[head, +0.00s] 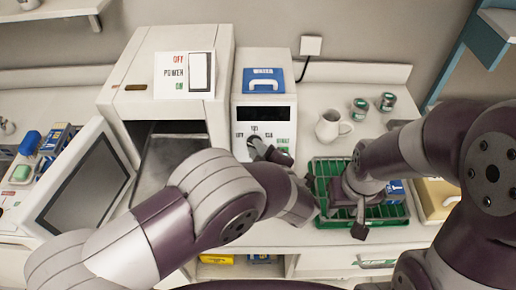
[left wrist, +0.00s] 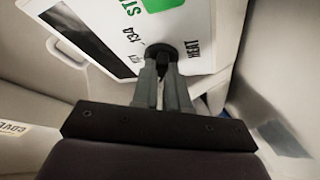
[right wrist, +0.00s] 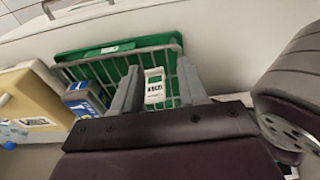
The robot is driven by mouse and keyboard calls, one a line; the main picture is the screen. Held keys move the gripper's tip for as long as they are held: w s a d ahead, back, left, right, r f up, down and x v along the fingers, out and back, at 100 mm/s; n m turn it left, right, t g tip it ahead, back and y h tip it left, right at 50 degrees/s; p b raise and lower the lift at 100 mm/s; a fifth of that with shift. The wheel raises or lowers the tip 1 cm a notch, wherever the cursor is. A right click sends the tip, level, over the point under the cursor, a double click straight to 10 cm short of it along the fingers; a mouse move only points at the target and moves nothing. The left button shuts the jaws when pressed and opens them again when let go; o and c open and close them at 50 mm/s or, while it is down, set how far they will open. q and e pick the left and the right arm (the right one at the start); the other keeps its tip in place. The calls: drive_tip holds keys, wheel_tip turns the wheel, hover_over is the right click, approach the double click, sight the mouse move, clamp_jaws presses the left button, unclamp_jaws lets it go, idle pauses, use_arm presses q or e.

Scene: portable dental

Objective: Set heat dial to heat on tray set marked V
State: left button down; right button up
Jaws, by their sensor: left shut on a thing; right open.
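The heat dial is a black knob (left wrist: 160,52) on a white panel in the left wrist view, with HEAT printed to its right and other labels to its left. In the head view the dial (head: 257,145) is on the front of the white unit, partly hidden by my left arm. My left gripper (left wrist: 162,70) is shut on the dial. My right gripper (right wrist: 158,85) is open above a green tray rack (right wrist: 70,58). A white tag (right wrist: 154,82) in the rack shows between its fingers; its marking is unclear. I cannot make out a V.
A blue WATER panel (head: 263,80) tops the dial's unit. A green START button (left wrist: 160,5) sits by the dial. Left stand an open-fronted machine with a POWER switch (head: 200,72) and a dark screen (head: 85,190). A white pitcher (head: 331,126) and two small jars (head: 360,108) stand behind the rack.

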use_arm(q)
drive_tip(key=shift+m, duration=0.4)
drive_tip(key=m+t+h+p, duration=0.1)
drive_tip(key=m+h, duration=0.1)
drive_tip(key=m, duration=0.2)
drive_tip(key=m+t+h, duration=0.1)
drive_tip(key=m+h, duration=0.1)
drive_tip(key=m, duration=0.3)
drive_tip(key=a+m+t+h+p, duration=0.1)
drive_tip(key=m, duration=0.3)
drive_tip(key=shift+s+f+m+t+h+p, duration=0.1)
drive_tip(key=shift+f+m+t+h+p, duration=0.1)
drive_tip(key=shift+m+t+h+p, duration=0.15)
drive_tip(key=shift+m+h, duration=0.25)
drive_tip(key=c, duration=1.1)
unclamp_jaws()
drive_tip(key=shift+c, duration=0.2)
drive_tip(key=shift+f, duration=0.1)
